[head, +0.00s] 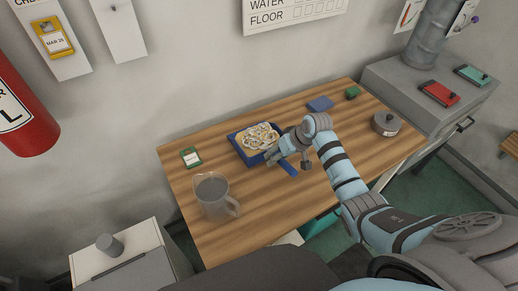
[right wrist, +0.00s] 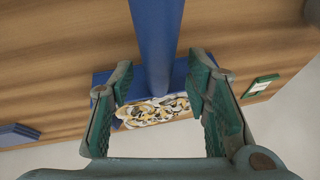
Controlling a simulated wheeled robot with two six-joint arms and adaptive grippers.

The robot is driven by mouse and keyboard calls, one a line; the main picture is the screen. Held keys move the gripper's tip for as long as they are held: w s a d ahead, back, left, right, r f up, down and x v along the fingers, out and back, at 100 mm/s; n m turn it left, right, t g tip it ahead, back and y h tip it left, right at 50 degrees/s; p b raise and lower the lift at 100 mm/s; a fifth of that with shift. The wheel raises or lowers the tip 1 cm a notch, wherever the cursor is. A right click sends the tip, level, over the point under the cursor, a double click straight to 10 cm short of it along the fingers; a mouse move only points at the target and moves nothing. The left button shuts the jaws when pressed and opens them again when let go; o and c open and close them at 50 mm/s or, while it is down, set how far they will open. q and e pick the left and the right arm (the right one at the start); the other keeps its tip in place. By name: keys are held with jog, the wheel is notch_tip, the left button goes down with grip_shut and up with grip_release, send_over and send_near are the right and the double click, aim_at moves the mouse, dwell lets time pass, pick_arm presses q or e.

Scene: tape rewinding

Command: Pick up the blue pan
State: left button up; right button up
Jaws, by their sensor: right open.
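The blue pan (head: 251,159) sits on the wooden table, holding a pale, tangled heap of food (head: 260,137). Its blue handle (head: 288,169) points toward the front right. My right gripper (head: 285,159) is over the handle side of the pan and partly covers it. In the right wrist view, the open right gripper (right wrist: 160,78) has one finger on each side of the handle (right wrist: 156,40), with the pan's food (right wrist: 155,110) beyond. I cannot tell how far above the handle the fingers are. My left gripper is not in view.
On the wooden table (head: 215,240) stand a clear jug (head: 212,195) at front left, a green-and-white item (head: 190,157), a flat blue item (head: 320,104), a green block (head: 352,93) and a grey lidded pot (head: 386,123). A wall is behind.

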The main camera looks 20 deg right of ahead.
jog(key=shift+w+a+f, duration=0.2)
jog(key=shift+f, duration=0.4)
jog(key=shift+f, duration=0.2)
grip_shut()
